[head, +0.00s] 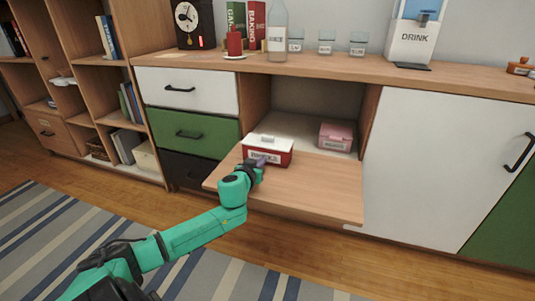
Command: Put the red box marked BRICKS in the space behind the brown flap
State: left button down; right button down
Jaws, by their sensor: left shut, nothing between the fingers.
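The red box (279,159) has a white lid with a handle and a white label on its front, too small to read surely. It sits upright on the brown flap (311,190), which is folded down and open, at the flap's left rear part by the opening. The space behind the flap (292,126) is open, with a pale floor. My left gripper (259,163) is shut and empty at the box's front left; I cannot tell whether it touches the box. My right gripper is out of view.
A pink box (336,137) stands inside the space at the right; the floor left of it is clear. Drawers (193,132) flank the opening on the left, a white door (427,165) on the right. Bottle, jars and a dispenser stand on top.

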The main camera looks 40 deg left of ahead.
pick_arm(q)
jog(key=shift+w, duration=0.2)
dwell(0.3)
jog(key=shift+s, duration=0.2)
jog(key=f+p+v, duration=0.1)
jog(key=f+v, duration=0.2)
jog(key=v, duration=0.9)
jog(key=s+f+p+v, duration=0.1)
jog(key=f+v, duration=0.2)
jog(key=v, duration=1)
jog(key=shift+d, duration=0.25)
jog(key=shift+s, duration=0.1)
